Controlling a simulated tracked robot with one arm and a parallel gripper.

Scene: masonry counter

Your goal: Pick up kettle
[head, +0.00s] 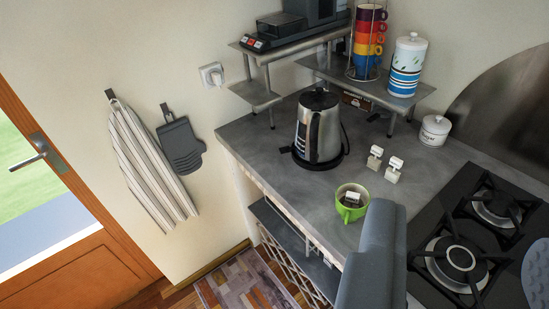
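The kettle (319,127) is brushed steel with a black lid and black handle. It stands upright on its dark base on the grey masonry counter (250,138), near the back left. A grey, blurred-edged part of my arm or gripper (374,262) rises from the bottom edge, right of the middle. It is in front of the counter's edge and well short of the kettle, apart from it. No fingertips can be made out, so I cannot see whether it is open or shut, and nothing is seen held.
A green cup (350,212) and two small white tagged items (375,157) stand in front of the kettle. A gas hob (440,225) is at right. Metal shelves (325,70) with stacked cups (368,40) and a canister (407,66) stand behind. A white jar (435,131) is right.

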